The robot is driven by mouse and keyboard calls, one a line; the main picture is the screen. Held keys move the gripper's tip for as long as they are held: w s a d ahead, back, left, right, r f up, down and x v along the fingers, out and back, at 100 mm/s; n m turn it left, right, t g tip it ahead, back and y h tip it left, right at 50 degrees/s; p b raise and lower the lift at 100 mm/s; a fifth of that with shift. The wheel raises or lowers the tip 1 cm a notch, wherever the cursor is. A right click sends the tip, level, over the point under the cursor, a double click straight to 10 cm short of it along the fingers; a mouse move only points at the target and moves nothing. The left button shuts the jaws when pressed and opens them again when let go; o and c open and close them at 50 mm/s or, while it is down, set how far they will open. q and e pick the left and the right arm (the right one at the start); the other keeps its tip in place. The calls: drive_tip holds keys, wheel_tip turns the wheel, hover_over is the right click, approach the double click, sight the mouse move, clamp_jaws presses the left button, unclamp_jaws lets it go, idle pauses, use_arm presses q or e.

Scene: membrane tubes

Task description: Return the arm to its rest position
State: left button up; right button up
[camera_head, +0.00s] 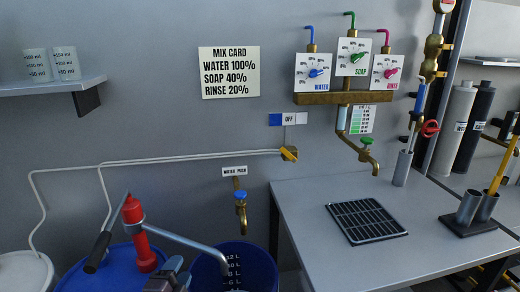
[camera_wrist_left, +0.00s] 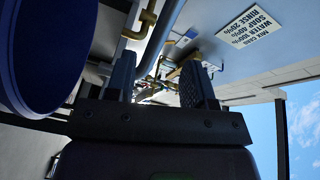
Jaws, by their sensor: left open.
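My left gripper (camera_head: 172,275) shows low in the head view, at the bottom edge between the blue drum and the blue bucket. Only a dark part of it shows there, and the rest of the arm is out of frame. In the left wrist view the two dark fingers of the left gripper (camera_wrist_left: 158,82) stand apart with nothing held between them. My right gripper is not in view.
A red hand pump (camera_head: 140,245) with a grey spout stands on the blue drum (camera_head: 112,262), close by the gripper. A blue bucket (camera_head: 262,268) stands under a brass tap (camera_head: 241,212). The bench (camera_head: 310,225) bears a black grate (camera_head: 366,221). A mix card (camera_head: 229,72) hangs on the wall.

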use_arm(q)
drive_tip(key=s+a+f+n+g+y, duration=0.1)
drive_tip(key=s+f+n+g, duration=0.1)
drive_tip(key=s+f+n, duration=0.3)
drive_tip(key=s+a+f+n+g, duration=0.2)
drive_tip(key=s+f+n, duration=0.3)
drive_tip(key=s, duration=0.6)
drive_tip(key=s+a+f+n+g+y, duration=0.1)
drive_tip(key=s+a+f+n+g, duration=0.1)
drive_tip(key=s+f+n, duration=0.3)
drive_tip(key=s, duration=0.3)
drive_tip(key=shift+s+a+f+n+y, duration=0.2)
drive_tip(key=shift+s+n+y, duration=0.1)
drive_tip(key=shift+s+n, duration=0.1)
